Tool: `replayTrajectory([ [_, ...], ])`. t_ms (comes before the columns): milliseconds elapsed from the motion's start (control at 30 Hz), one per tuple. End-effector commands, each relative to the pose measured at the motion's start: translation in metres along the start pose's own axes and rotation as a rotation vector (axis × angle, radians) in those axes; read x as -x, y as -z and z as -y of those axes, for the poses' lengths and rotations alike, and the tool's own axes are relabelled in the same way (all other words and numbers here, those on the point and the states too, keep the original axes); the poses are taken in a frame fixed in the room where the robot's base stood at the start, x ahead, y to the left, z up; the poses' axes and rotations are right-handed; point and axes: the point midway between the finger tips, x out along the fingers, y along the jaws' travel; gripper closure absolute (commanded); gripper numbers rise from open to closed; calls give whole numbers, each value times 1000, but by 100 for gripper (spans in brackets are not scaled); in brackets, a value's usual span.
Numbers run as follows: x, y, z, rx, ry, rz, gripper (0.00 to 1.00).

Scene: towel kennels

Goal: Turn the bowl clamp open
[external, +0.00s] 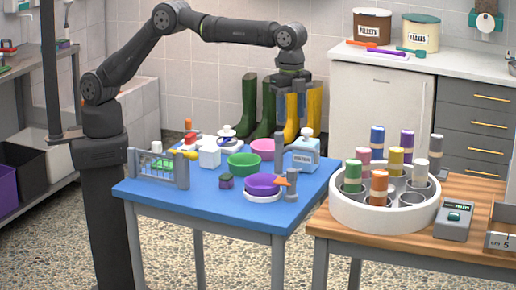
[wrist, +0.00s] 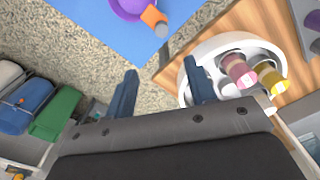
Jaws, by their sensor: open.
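The bowl clamp has an orange lever (external: 281,182) on a grey post (external: 292,188) at the front right of the blue table. The lever lies against the rim of a purple bowl (external: 262,184), which sits on a white round base (external: 263,197). In the wrist view the orange lever (wrist: 153,16) shows at the top, pointing towards the purple bowl (wrist: 130,6), which is partly cut off. My gripper (external: 291,114) is high above the table's back right part, well apart from the clamp. In the wrist view my gripper (wrist: 160,74) is open and nothing shows between its fingers.
A labelled bottle (external: 304,156) stands behind the clamp, with green (external: 243,164) and pink (external: 263,148) bowls nearby. A white round rack (external: 386,211) with several coloured cylinders stands on the wooden table to the right.

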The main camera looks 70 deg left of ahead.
Motion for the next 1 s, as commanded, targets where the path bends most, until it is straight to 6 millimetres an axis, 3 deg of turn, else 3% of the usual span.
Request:
replayTrajectory([
  [100, 0, 1, 0, -217, 2, -1, 50],
  [300, 0, 3, 1, -467, 3, -1, 50],
  [567, -11, 3, 1, -538, 2, 0, 50],
  [1000, -101, 2, 1, -534, 0, 2, 50],
])
